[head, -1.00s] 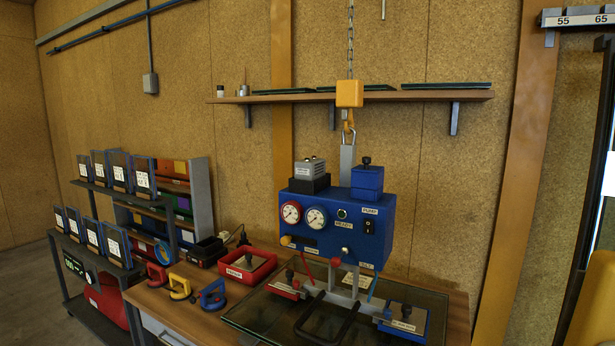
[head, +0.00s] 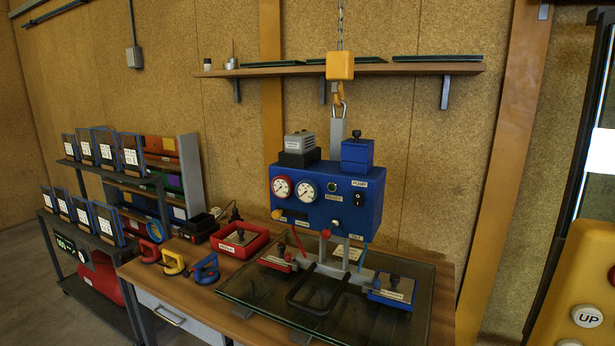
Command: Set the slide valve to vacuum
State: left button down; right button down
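The blue vacuum lifter box (head: 325,196) hangs upright from a chain by a yellow hook block (head: 340,66). Its front carries a red-rimmed gauge (head: 282,187), a second pale gauge (head: 305,192), a pump switch (head: 358,200) and small labels. A yellow knob (head: 277,214) sits at the lower left of the box, and a whitish knob (head: 336,224) at the lower middle. A red lever (head: 298,240) hangs below. I cannot tell which of these is the slide valve, nor its setting. Neither of my grippers shows in the view.
Below the box, a black handle (head: 317,289) and suction pads (head: 392,286) sit over a glass pane (head: 262,291) on the wooden bench. A red tray (head: 239,240) and hand suction cups (head: 206,268) lie left. A yellow pendant (head: 578,285) with an UP button is at right.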

aim_at(277, 214)
jog(key=k, duration=0.65)
jog(key=u, duration=0.05)
jog(key=i, duration=1.1)
jog(key=z, duration=0.85)
